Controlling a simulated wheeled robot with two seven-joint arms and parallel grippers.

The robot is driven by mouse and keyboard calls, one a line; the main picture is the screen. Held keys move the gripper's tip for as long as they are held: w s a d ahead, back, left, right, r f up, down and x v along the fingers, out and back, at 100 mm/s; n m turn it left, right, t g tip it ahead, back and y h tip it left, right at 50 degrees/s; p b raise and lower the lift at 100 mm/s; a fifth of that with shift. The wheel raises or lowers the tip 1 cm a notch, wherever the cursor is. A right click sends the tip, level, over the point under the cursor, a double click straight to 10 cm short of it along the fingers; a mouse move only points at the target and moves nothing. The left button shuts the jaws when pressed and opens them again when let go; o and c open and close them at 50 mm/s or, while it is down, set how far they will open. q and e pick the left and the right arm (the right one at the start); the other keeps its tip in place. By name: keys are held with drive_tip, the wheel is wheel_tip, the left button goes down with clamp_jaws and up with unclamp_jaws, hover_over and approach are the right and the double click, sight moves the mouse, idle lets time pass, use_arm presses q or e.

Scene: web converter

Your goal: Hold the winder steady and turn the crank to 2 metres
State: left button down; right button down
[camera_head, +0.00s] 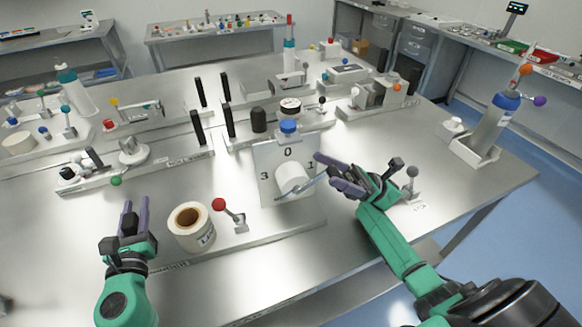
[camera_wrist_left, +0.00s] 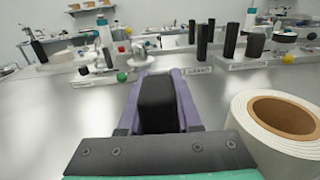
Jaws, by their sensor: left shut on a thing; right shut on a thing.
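The winder's upright grey plate (camera_head: 268,170) stands on a base near the table's front, with 0 at the top, 3 at the left and a partly covered 1 at the right. A white drum (camera_head: 292,179) sits at its middle. The thin crank (camera_head: 308,185) runs up and right toward the 1. My right gripper (camera_head: 338,178) is at the crank's outer end, shut on its handle, which the fingers mostly hide. My left gripper (camera_head: 133,216) is left of the base, its purple fingers shut on an upright black block (camera_wrist_left: 157,103).
A white roll with a brown core (camera_head: 190,228) stands on the base, close right of my left gripper. A red-knobbed lever (camera_head: 228,212) is between roll and plate. Black posts (camera_head: 198,127) and other fixtures stand behind. A small grey-knobbed lever (camera_head: 411,182) is near my right gripper.

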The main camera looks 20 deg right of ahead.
drive_tip(key=shift+d, duration=0.3)
unclamp_jaws()
drive_tip(key=shift+d, duration=0.1)
drive_tip(key=shift+r, duration=0.1)
wheel_tip(320, 180, up, 10)
drive_tip(key=shift+s, duration=0.25)
